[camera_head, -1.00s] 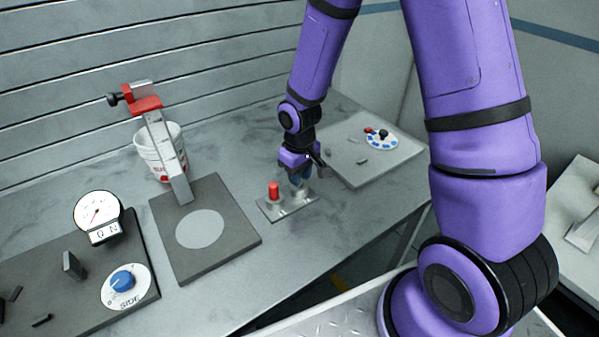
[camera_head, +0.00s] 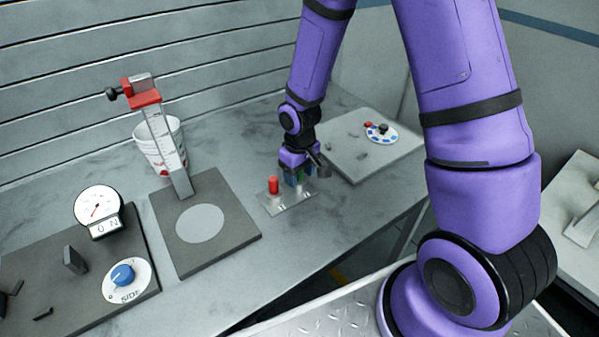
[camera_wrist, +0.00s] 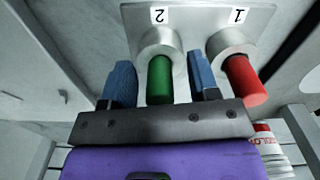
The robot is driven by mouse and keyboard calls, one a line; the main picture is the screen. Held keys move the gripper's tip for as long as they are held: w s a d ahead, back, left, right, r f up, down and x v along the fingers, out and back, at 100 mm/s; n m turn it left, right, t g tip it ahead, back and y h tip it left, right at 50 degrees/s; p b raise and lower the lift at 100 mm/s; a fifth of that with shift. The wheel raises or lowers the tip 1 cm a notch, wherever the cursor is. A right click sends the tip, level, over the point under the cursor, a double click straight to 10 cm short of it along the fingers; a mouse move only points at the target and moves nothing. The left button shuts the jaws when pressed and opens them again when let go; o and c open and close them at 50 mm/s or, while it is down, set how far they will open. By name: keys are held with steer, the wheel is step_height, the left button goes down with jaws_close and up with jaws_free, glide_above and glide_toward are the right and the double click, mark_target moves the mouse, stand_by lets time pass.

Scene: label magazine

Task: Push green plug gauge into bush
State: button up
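The green plug gauge (camera_wrist: 159,80) stands in the metal bush marked 2 (camera_wrist: 160,42) in the wrist view, with a good length of it sticking out. My gripper (camera_wrist: 160,66) has its two blue fingers on either side of the green gauge, with a visible gap on both sides, so it is open and not touching it. In the head view my gripper (camera_head: 298,180) is low over the metal bush plate (camera_head: 294,205) and mostly hides the green gauge. A red plug gauge (camera_wrist: 246,82) stands in the bush marked 1 (camera_wrist: 231,42), beside one finger.
The red gauge (camera_head: 273,185) stands close to the left of my gripper. A grey board with a dial (camera_head: 381,133) lies behind to the right. A dark plate with a clamp stand (camera_head: 166,150), a white bucket (camera_head: 150,148) and a gauge panel (camera_head: 99,209) are left.

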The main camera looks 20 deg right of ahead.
step_height(320, 180, up, 11)
steer(key=shift+f, duration=0.1)
stand_by(0.7)
stand_by(0.4)
steer(key=s+d+r+m+t, duration=0.15)
steer(key=s+r, duration=0.25)
steer(key=r, duration=0.4)
steer(key=s+d+r+m+t, duration=0.1)
steer(key=s+d+r, duration=0.3)
steer(key=r, duration=0.5)
steer(key=s+r+t, duration=0.1)
steer(key=s+r, duration=0.2)
steer(key=s, duration=0.4)
steer(key=s+d+r+m+t, duration=0.1)
steer(key=s+r, duration=0.3)
steer(key=s, duration=0.2)
steer(key=shift+s+d+r+t, duration=0.15)
steer(key=shift+s+r+t, duration=0.1)
steer(key=shift+s+t, duration=0.15)
